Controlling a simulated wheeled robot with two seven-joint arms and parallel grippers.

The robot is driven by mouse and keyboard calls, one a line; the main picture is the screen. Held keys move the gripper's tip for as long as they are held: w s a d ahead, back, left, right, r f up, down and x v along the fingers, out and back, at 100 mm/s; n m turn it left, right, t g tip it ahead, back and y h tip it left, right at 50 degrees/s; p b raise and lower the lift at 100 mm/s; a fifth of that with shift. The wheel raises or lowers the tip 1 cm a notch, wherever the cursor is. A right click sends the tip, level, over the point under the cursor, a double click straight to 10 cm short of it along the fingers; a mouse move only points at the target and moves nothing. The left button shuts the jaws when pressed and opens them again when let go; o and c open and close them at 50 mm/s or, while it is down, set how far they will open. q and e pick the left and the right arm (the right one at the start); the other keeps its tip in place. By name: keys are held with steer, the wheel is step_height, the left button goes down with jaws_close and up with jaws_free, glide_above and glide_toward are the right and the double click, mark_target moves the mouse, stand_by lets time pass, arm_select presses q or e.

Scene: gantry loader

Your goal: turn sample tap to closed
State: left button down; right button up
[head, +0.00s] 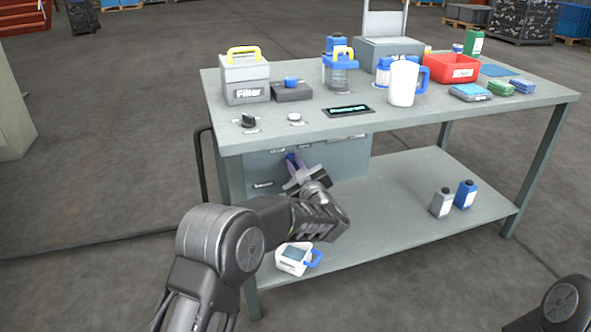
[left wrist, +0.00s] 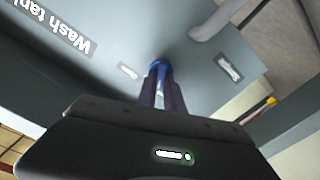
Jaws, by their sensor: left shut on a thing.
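The front panel (head: 340,160) under the bench top carries the tap, which shows as a small blue knob or handle (left wrist: 160,67) in the left wrist view. My left gripper (head: 291,158) reaches up to this panel from below, and its fingers (left wrist: 160,85) are shut on the blue tap handle. The fingers hide most of the handle, so I cannot tell its exact angle. Small white labels sit on the panel on either side of it, and a "Wash tank" label (left wrist: 60,27) is further left. My right gripper is not in view.
The bench top (head: 440,118) overhangs the panel. It bears a Filter box (head: 246,80), a white jug (head: 403,82), a red bin (head: 452,67) and a black knob (head: 248,120).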

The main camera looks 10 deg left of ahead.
arm_select(q)
steer(key=shift+f+n+b, duration=0.15)
steer(key=shift+n+b, duration=0.25)
steer(key=shift+n, duration=0.5)
steer(key=c, duration=1.5)
jaws_free()
steer(key=shift+o, duration=0.2)
steer(key=shift+s, duration=0.1)
steer(key=p+v, duration=0.2)
steer(key=v, duration=0.5)
steer(key=shift+s+d, duration=0.2)
steer(key=shift+s, duration=0.1)
